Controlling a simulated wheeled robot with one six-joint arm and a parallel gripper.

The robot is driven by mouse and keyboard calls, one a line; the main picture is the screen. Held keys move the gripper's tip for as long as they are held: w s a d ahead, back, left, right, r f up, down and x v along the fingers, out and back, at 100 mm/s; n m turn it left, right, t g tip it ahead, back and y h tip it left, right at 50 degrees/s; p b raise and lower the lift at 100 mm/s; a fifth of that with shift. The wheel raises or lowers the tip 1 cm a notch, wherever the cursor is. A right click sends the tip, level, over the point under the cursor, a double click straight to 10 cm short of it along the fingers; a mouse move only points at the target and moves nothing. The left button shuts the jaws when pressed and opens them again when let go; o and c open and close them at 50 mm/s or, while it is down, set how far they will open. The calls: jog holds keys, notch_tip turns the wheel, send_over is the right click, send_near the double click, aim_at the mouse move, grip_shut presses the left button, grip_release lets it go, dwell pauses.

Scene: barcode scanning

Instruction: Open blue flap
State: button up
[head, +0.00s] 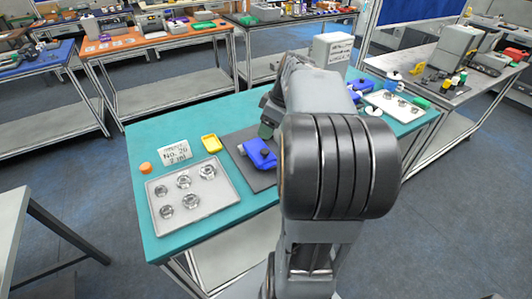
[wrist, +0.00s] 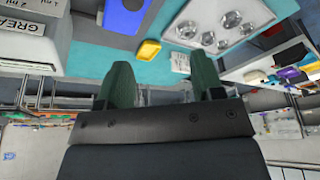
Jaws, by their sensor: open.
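A blue flap-like part (head: 258,154) sits on a dark grey mat (head: 232,137) on the teal table, left of my arm. A blue part also shows at the top of the wrist view (wrist: 126,14), beyond my fingers. My gripper (wrist: 165,85) has its two dark green fingers apart with nothing between them. In the head view my gripper (head: 267,122) shows only partly, just above the blue part and apart from it. My arm hides part of the mat and the table's middle. Whether the flap is raised or lowered I cannot tell.
A metal tray (head: 160,222) with several round metal pieces, a yellow tray (head: 211,143), a label sign (head: 175,152) and an orange disc (head: 145,168) lie at left. A light grey box (head: 333,50) stands behind my arm. A second tray (head: 398,107) is at right.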

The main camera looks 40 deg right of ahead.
jog(key=n, duration=0.1)
send_near(265, 151)
jog(key=shift+y, duration=0.3)
jog(key=x, duration=0.6)
jog(key=p+x, duration=0.1)
jog(key=x, duration=0.2)
jog(key=shift+d, duration=0.3)
grip_shut()
